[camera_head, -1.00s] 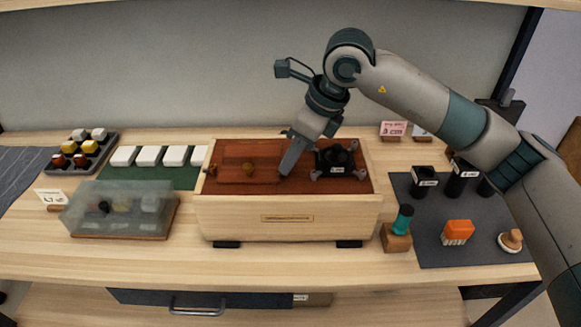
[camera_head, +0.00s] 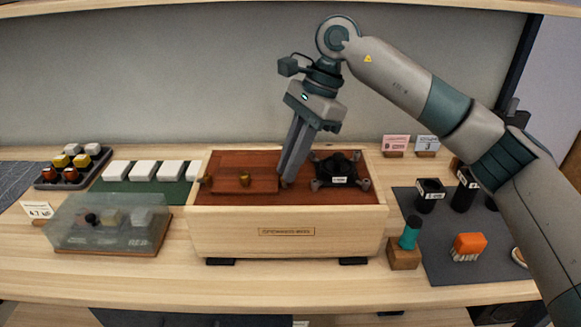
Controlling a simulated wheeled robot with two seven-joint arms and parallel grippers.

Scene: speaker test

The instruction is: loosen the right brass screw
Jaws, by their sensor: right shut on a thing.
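My right gripper (camera_head: 285,180) points down at the right end of a red-brown panel (camera_head: 225,183) on top of the wooden speaker box (camera_head: 290,228). Its jaws are shut on the right brass screw, which the fingertips mostly hide. A brass knob (camera_head: 244,178) stands near the middle of the panel. A small screw (camera_head: 206,181) shows at the panel's left end. My left gripper is not in view.
A black speaker part (camera_head: 340,168) on a frame sits close right of the fingers. A clear-lidded case (camera_head: 110,222) stands left of the box. A grey mat (camera_head: 450,265) holds an orange brush (camera_head: 468,246) and black holders (camera_head: 430,195). A teal-topped tool (camera_head: 411,232) stands in a wooden block.

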